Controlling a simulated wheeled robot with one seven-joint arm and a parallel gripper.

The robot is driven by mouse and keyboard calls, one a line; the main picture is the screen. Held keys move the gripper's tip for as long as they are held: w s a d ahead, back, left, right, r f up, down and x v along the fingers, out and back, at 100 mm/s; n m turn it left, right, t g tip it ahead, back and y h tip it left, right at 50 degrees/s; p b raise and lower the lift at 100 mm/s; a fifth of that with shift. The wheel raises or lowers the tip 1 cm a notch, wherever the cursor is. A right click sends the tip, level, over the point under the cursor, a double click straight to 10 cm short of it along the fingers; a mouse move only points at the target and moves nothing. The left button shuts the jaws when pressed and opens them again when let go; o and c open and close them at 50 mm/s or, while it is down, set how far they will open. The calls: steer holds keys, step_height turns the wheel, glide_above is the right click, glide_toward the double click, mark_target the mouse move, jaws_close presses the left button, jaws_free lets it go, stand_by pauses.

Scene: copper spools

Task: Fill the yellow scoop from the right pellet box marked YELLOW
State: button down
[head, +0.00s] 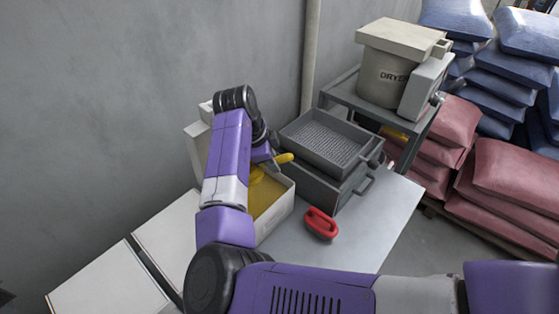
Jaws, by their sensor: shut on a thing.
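The yellow scoop (285,158) is partly hidden behind my arm and gripper. Its handle end sticks out to the right of the gripper, and a yellow part shows lower down at the pellets. My gripper (266,154) is shut on the scoop, above the open pellet box (279,213). The box has pale walls and holds yellow pellets (268,194). My arm hides the left part of the box, and no YELLOW marking is readable. I cannot tell how much the scoop holds.
A grey sieve tray (325,140) on a grey bin stands right of the pellet box. A red handled object (321,223) lies on the grey table (375,222). Two pale flat-topped boxes (105,283) stand front left. A dryer (388,75) stands on a cart behind.

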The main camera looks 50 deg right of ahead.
step_height(320, 180, down, 12)
steer(key=w+a+g+h+b, duration=0.1)
steer(key=w+a+b, duration=0.1)
steer(key=b, duration=0.8)
steer(key=shift+w+a+r+g+h, duration=0.15)
steer(key=shift+w+a+g+h, duration=0.2)
steer(key=shift+w, duration=0.1)
steer(key=shift+d, duration=0.1)
stand_by(0.5)
steer(key=shift+d+r+b, duration=0.15)
steer(key=shift+d+b, duration=0.25)
steer(key=shift+b, duration=0.75)
steer(key=shift+a, duration=0.1)
steer(key=shift+a+b, duration=0.35)
steer(key=shift+b, duration=0.05)
